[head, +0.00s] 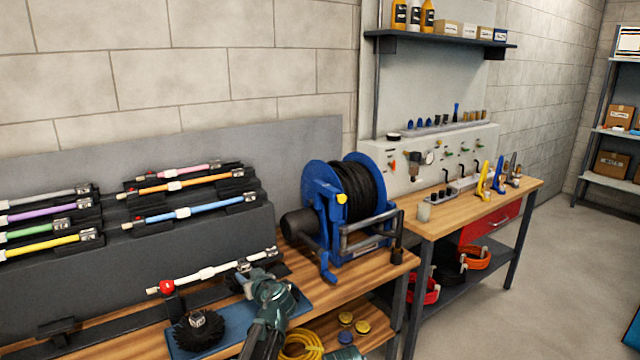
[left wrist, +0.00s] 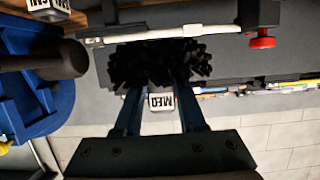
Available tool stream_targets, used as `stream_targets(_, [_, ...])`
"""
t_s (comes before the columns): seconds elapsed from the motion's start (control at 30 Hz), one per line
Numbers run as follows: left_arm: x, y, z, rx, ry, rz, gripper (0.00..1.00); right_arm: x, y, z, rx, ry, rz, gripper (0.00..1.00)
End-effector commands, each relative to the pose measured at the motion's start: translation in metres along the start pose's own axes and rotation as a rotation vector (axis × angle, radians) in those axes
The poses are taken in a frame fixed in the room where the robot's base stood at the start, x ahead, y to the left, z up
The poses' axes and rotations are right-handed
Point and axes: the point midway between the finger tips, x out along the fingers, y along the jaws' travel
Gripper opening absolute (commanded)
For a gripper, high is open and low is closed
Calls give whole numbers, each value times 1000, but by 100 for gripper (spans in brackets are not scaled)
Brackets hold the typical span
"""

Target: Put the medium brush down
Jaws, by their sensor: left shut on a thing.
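My left gripper (head: 245,284) is over the bench, beside the white rod (head: 215,271) with a red knob. In the left wrist view, its fingers (left wrist: 160,92) are shut on the medium brush (left wrist: 160,62), a black bristle head with a white "MED" label between the fingers. The brush is close to the rod, which crosses the top of that view; I cannot tell whether they touch. In the head view, the held brush is mostly hidden by my gripper. Another round black brush (head: 198,329) sits on the blue mat (head: 296,303). My right gripper is not seen.
A blue hose reel (head: 322,195) stands to the right of my gripper. A dark rack (head: 60,272) with several coloured rods is behind and left. A white labelled block (left wrist: 48,6) shows at the top left of the wrist view. A second bench (head: 520,186) stands further right.

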Motion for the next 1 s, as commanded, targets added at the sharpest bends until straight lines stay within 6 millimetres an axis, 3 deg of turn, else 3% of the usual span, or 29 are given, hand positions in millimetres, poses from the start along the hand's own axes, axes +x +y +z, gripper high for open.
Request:
stream_targets(0.03, [-7,0,-23,0,0,0,0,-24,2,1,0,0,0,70])
stream_targets(0.2, [-16,0,-50,0,0,0,0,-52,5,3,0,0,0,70])
stream_targets(0.57, [-18,0,-50,0,0,0,0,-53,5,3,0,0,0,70])
stream_targets(0.67, [-25,-4,-35,1,0,1,0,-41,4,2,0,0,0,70])
stream_targets(1.0, [-85,-30,64,2,-2,2,0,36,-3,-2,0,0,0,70])
